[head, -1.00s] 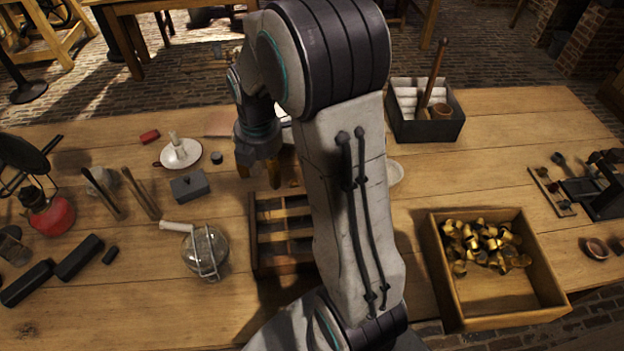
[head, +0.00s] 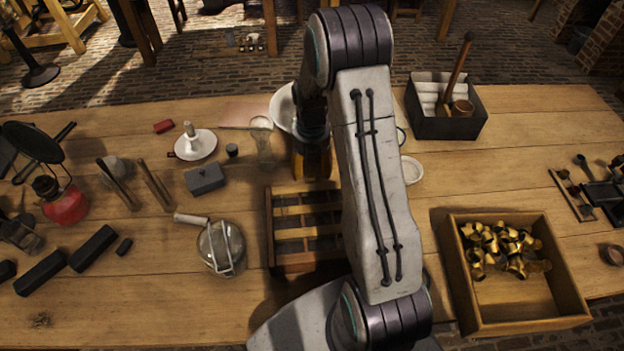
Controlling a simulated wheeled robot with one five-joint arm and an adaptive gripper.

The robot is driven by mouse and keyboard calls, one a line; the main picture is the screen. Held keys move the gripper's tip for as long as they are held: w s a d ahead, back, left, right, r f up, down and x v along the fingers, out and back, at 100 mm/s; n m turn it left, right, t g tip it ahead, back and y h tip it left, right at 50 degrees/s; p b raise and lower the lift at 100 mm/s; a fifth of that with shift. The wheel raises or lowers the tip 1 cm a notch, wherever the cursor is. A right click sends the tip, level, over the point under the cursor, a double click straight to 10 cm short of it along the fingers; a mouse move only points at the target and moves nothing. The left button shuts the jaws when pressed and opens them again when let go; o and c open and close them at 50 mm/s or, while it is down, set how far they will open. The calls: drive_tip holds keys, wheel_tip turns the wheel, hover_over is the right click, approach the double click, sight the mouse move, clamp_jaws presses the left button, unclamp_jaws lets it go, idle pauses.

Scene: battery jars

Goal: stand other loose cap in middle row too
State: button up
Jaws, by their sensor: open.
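Several loose brass caps (head: 492,240) lie heaped in a square wooden box (head: 463,301) at the right of the table. A slatted wooden rack (head: 271,232) with rows stands at the middle, partly hidden behind my arm. I cannot make out any cap standing in its visible rows. My gripper (head: 311,170) points down at the rack's far edge. Its fingers are open and nothing shows between them. My arm hides the rack's right side and part of the table behind it.
A glass jar with a wire bail (head: 221,247) stands left of the rack. A grey box (head: 205,179), a candle holder (head: 196,145) and a clear glass (head: 262,141) stand behind. A dark box with a mallet (head: 447,120) is at the back right.

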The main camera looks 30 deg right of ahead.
sight(311, 177)
drive_tip(key=shift+f+p, duration=0.3)
drive_tip(key=shift+f, duration=2.1)
drive_tip(key=shift+c, duration=0.4)
drive_tip(key=c, duration=1)
drive_tip(key=shift+r, duration=0.1)
